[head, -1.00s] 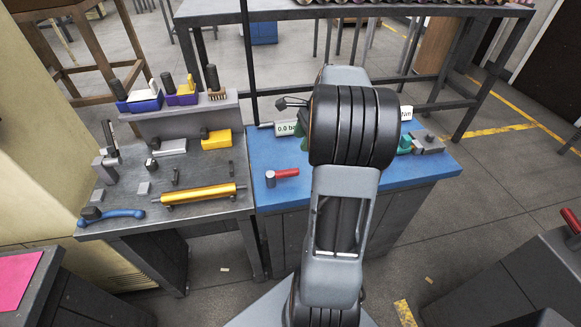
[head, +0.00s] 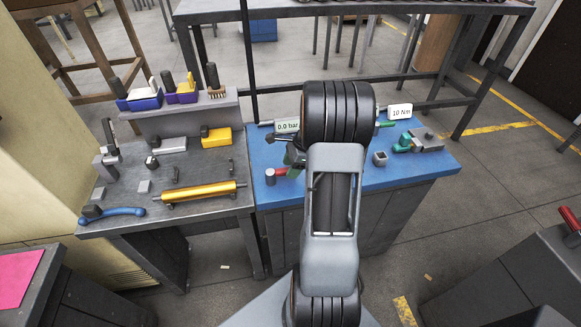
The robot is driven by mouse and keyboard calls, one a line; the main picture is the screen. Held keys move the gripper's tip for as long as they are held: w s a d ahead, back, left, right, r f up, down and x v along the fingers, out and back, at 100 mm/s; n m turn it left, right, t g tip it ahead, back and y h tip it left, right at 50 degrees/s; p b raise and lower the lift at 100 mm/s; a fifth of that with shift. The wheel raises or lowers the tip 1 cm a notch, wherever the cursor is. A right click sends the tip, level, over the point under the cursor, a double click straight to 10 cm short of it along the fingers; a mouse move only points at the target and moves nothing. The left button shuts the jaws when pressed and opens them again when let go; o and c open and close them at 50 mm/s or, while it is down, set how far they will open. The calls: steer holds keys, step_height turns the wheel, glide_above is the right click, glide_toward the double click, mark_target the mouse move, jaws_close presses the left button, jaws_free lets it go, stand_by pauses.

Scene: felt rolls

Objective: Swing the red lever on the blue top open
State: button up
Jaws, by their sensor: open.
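The red lever (head: 281,172) lies on the blue top (head: 330,190) near its front left corner. Its grey round hub (head: 270,177) is at the left, and the red handle points right. My gripper (head: 294,171) is at the handle's right end and covers that end. Only part of my gripper shows, with a green section above it and a dark part to the upper left; the rest is behind my arm. It looks open, with nothing held. I cannot tell whether its fingers touch the handle.
A "0.0 bar" sign (head: 287,126) and a "10 Nm" sign (head: 400,111) stand at the back. A grey square socket (head: 380,159) and a green-handled clamp (head: 408,142) are to the right. The grey bench (head: 190,220) at left holds a yellow bar (head: 198,192) and tools.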

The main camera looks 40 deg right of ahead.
steer(key=shift+a+f, duration=0.1)
steer(key=shift+f, duration=0.1)
steer(key=shift+c, duration=0.3)
jaws_close()
